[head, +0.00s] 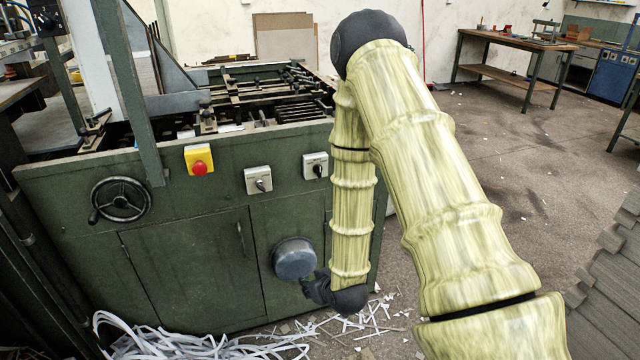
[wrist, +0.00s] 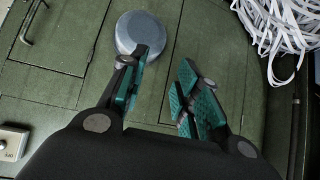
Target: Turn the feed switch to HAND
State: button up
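Two rotary switches sit on light grey plates on the green machine's front. The left switch (head: 258,180) has a grey knob tilted toward lower right. The right switch (head: 316,166) has a dark, roughly upright knob, partly beside my arm. Their lettering is too small to read in the head view, so I cannot tell which is the feed switch. Part of one switch plate (wrist: 12,143) shows at the wrist view's lower left edge. My gripper (wrist: 165,62) is open and empty, low before the panel, below and apart from the switches. It shows small and dark in the head view (head: 316,289).
A red button on a yellow box (head: 199,160) and a black handwheel (head: 121,200) are left of the switches. A round grey part (head: 293,258) sticks out near my gripper, also in the wrist view (wrist: 140,32). White paper strips (head: 190,343) litter the floor.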

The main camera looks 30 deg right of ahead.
jog(key=w+d+r+t+h+b, duration=0.1)
jog(key=w+d+r+t+b, duration=0.25)
jog(key=w+d+r, duration=0.45)
jog(key=m+t+h+b, duration=0.2)
jog(key=t+h+b, duration=0.1)
jog(key=t, duration=0.1)
send_near(320, 171)
jog(key=x, duration=0.9)
jog(key=shift+w+d+f, duration=0.1)
jog(key=shift+w+d, duration=0.05)
jog(key=shift+w, duration=0.05)
grip_shut()
